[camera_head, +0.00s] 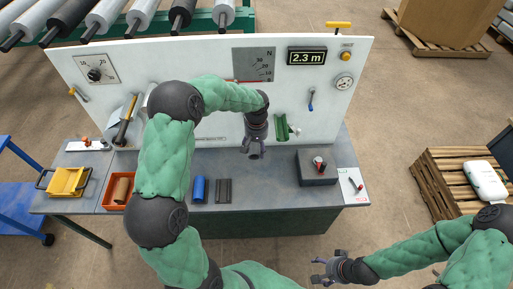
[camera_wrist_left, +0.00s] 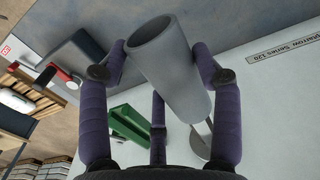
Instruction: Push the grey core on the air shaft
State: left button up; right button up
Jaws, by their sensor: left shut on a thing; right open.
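The grey core (camera_wrist_left: 170,62) is a hollow tube with its open end toward the top of the left wrist view. My left gripper (camera_wrist_left: 162,62) is shut on it, with purple fingers on both sides. In the head view this gripper (camera_head: 254,151) is in front of the white panel, and I cannot make out the core there. A silver disc with a thin rod (camera_wrist_left: 201,144) shows beside the core's lower end. I cannot tell whether it belongs to the air shaft, or whether the core is around any shaft. My right gripper (camera_head: 324,270) is open and empty, in front of the table.
The white panel (camera_head: 210,60) carries a green bracket (camera_head: 282,127) right of my left gripper. On the table are a dark box with a red knob (camera_head: 317,171), a blue roll (camera_head: 198,189), dark bars (camera_head: 224,190) and an orange bin (camera_head: 107,194).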

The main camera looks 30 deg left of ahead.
pick_arm(q)
jog(key=shift+w+a, duration=0.45)
jog(key=shift+w, duration=0.25)
jog(key=shift+w+a, duration=0.2)
jog(key=shift+w, duration=0.1)
jog(key=shift+w+a, duration=0.5)
jog(key=shift+w, duration=0.3)
jog(key=shift+w+a, duration=0.5)
jog(key=shift+w, duration=0.35)
jog(key=shift+w+a, duration=0.5)
jog(key=shift+w, duration=0.3)
jog(key=shift+w+a, duration=0.15)
jog(key=shift+w, duration=0.15)
jog(key=shift+w+a, duration=0.35)
jog(key=shift+w, duration=0.15)
jog(key=o, duration=1.2)
jog(key=shift+o, duration=0.2)
